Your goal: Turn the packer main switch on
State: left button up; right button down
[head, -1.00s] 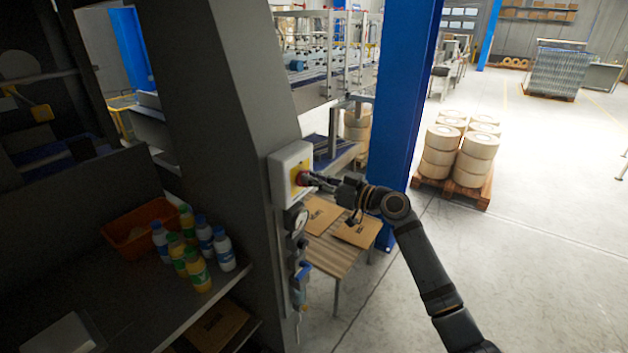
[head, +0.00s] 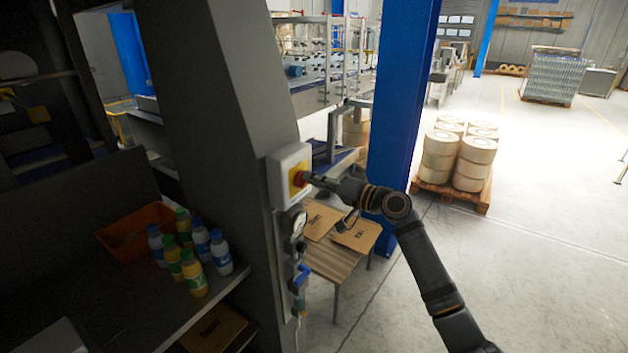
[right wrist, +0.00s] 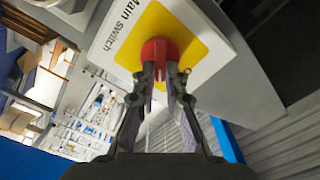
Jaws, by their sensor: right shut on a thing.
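The packer main switch is a white box (head: 277,172) with a yellow plate and a red knob (head: 299,178), fixed to the side of the dark machine column. In the right wrist view, the label "Main Switch" shows on the box (right wrist: 120,40), beside the yellow plate (right wrist: 190,45). My right gripper (head: 308,179) is at the knob. In the right wrist view, its two fingers (right wrist: 160,82) are closed on both sides of the red knob's grip (right wrist: 158,55). My left gripper is not in view.
A gauge (head: 295,222) and a blue valve handle (head: 301,276) sit on the column below the switch. Several bottles (head: 193,272) and an orange bin (head: 135,230) stand on the shelf at left. A blue post (head: 398,110) rises behind my right arm.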

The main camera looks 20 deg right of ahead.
jog(key=shift+w+d+f+m+p, duration=0.15)
jog(key=shift+m+p, duration=0.45)
jog(key=shift+m, duration=1.25)
jog(key=shift+s+a+f+m+p, duration=0.15)
jog(key=shift+m+p, duration=0.4)
jog(key=shift+m, duration=1.3)
jog(key=shift+w+d, duration=0.1)
jog(key=c, duration=1.4)
grip_release()
jog(key=shift+f, duration=0.1)
jog(key=shift+d, duration=0.1)
